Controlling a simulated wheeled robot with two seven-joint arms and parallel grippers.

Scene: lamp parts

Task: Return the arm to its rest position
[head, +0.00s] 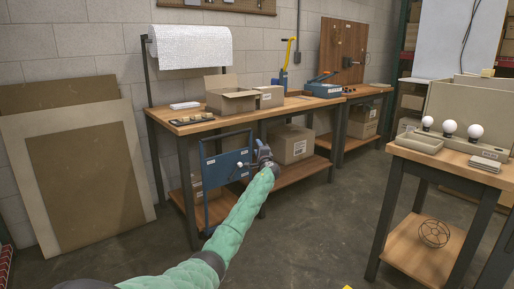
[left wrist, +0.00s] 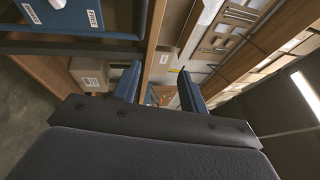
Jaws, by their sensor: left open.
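My left arm, in a green sleeve, reaches forward from the bottom of the head view. Its gripper (head: 264,155) is in front of the workbench, near the blue panel cart (head: 228,172). In the left wrist view the two blue fingers of the gripper (left wrist: 160,82) stand apart, with nothing visible between them. The fingers are small and hard to make out in the head view. My right gripper is in neither view.
A workbench (head: 212,123) with an open cardboard box (head: 231,101) stands behind the gripper. A cardboard box (head: 291,146) sits on its lower shelf. At right is a table (head: 456,158) with white bulbs (head: 448,127). The floor (head: 325,215) between them is clear.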

